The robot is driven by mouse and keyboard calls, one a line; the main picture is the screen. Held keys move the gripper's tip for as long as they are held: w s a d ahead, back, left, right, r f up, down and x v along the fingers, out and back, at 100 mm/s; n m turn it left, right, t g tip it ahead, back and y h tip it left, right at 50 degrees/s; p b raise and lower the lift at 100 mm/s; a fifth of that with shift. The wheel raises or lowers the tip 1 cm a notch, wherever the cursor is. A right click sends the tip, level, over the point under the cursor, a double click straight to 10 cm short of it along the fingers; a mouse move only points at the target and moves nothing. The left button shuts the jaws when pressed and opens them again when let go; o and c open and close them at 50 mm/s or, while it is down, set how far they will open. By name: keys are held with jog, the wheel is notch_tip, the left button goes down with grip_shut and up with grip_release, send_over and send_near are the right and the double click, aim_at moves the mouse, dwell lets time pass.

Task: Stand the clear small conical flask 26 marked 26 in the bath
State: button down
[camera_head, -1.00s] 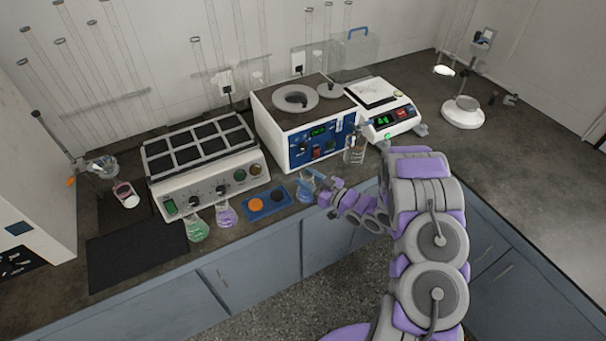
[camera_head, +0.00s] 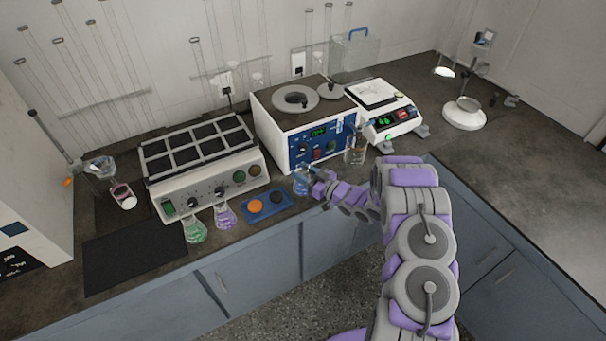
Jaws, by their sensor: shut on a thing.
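A small conical flask (camera_head: 301,184), clear with a bluish tint, is at my gripper (camera_head: 308,177), in front of the bath. My gripper is shut on it near its top. The number on the flask is too small to read, and I cannot tell whether its base is clear of the bench. The bath (camera_head: 285,123) is a white box with a blue control panel and a dark top. Its top has a large ringed opening (camera_head: 296,97) and a smaller ring (camera_head: 330,91) at the right.
A green flask (camera_head: 195,230) and a purple flask (camera_head: 224,215) stand in front of the block heater (camera_head: 205,181). A blue tray (camera_head: 268,206) with orange and dark discs lies left of my gripper. Another glass vessel (camera_head: 355,155) and a balance (camera_head: 393,121) are to the right.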

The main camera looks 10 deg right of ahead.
jog(key=c, duration=0.5)
grip_release()
jog(key=shift+f, duration=0.15)
